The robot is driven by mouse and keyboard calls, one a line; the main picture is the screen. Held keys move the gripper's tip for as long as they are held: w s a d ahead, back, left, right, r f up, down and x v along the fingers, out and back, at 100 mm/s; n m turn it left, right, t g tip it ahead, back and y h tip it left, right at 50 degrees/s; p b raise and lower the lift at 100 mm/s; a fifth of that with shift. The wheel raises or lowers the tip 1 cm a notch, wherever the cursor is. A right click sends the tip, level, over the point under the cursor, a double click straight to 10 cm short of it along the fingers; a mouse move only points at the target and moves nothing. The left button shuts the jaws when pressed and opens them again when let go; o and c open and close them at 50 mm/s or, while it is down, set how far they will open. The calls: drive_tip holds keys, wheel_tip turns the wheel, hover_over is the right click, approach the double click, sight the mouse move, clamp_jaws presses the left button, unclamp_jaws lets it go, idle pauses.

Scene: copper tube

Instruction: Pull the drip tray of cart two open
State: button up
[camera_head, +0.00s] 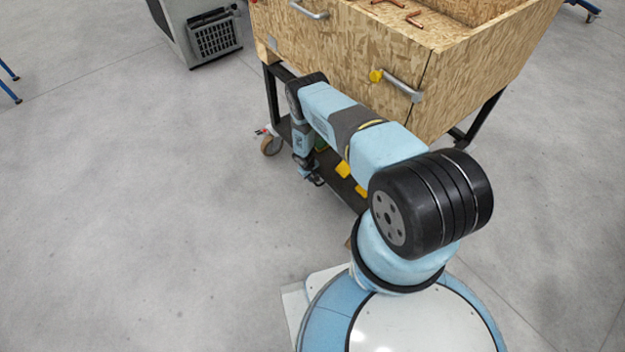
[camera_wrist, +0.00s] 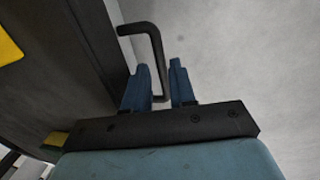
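The cart is a chipboard box (camera_head: 355,50) on a black frame. A dark low tray or shelf (camera_head: 334,184) shows under it, partly hidden by my arm. In the wrist view a dark bar handle (camera_wrist: 155,45) stands out from a dark front edge (camera_wrist: 97,35) at the left. My gripper (camera_wrist: 159,66) has its two blue fingers apart, one on each side of the handle's long bar. A narrow gap shows beside the bar, so the fingers do not look closed on it. In the head view my gripper (camera_head: 316,181) is low at the cart's near side.
Copper tubes (camera_head: 413,19) lie on top. Yellow pieces (camera_head: 343,169) show low down. A caster (camera_head: 271,146) stands at the left corner.

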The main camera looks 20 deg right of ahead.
drive_tip(key=shift+w+d+f, duration=0.1)
drive_tip(key=shift+d+f, duration=0.05)
drive_tip(key=shift+f, duration=0.65)
drive_tip(key=shift+w+d+f, duration=0.1)
drive_tip(key=shift+f, duration=0.7)
drive_tip(key=shift+s, duration=0.1)
drive_tip(key=shift+c, duration=0.3)
clamp_jaws()
